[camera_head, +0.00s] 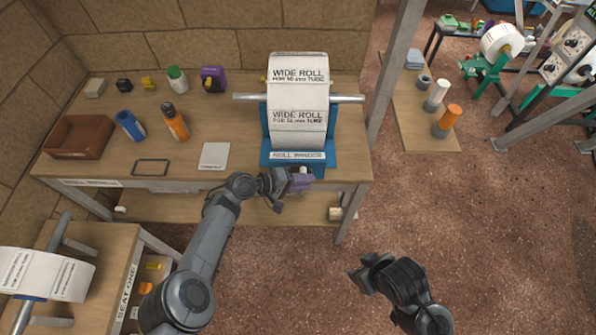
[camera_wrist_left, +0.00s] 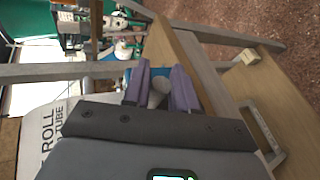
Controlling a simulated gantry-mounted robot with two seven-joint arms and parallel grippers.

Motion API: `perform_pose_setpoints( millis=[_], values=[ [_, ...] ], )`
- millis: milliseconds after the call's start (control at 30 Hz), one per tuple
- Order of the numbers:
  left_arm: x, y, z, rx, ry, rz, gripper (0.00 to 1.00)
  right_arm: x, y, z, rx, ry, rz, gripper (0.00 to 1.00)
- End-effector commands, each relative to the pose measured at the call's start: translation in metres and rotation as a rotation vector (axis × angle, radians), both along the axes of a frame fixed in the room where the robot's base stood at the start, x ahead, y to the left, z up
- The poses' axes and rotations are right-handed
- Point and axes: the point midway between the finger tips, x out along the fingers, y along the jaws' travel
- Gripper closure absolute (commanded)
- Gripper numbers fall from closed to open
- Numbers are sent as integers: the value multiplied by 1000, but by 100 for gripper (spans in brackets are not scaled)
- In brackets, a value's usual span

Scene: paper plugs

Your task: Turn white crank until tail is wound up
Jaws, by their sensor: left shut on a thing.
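The wide white paper roll (camera_head: 298,75) sits on a grey bar in the blue roll winder (camera_head: 268,150) on the table. Its printed paper hangs down the front to near the winder's label. My left gripper (camera_head: 299,181) is at the table's front edge, just below the winder. In the left wrist view, its purple fingers (camera_wrist_left: 162,88) are shut on a pale rounded knob, which looks like the white crank's handle (camera_wrist_left: 157,92). The rest of the crank is hidden. My right gripper (camera_head: 370,270) hangs over the floor, away from the table; its fingers are unclear.
The table (camera_head: 110,100) holds a brown tray (camera_head: 80,137), a blue cup (camera_head: 130,126), an orange bottle (camera_head: 174,122) and small items left of the winder. A second paper roll (camera_head: 45,274) stands at lower left. Open floor (camera_head: 480,230) lies to the right.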

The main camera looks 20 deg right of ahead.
Motion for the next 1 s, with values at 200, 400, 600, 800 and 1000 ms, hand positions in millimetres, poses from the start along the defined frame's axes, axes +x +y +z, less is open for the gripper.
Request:
perform_pose_setpoints(
  millis=[200,400,600,800,1000],
  values=[
    [-1,4,-5,60,-3,11,100,0,0,13,-2,1,2,45],
    [-1,2,-6,123,-29,9,100,0,-2,27,-8,0,5,45],
    [-3,-1,-9,196,-53,9,100,0,-2,41,-10,1,6,45],
    [-4,-4,-11,274,-82,8,100,0,-2,54,-9,0,5,45],
    [-4,-5,-14,328,-103,9,100,0,-1,61,-5,0,4,45]
  ],
)
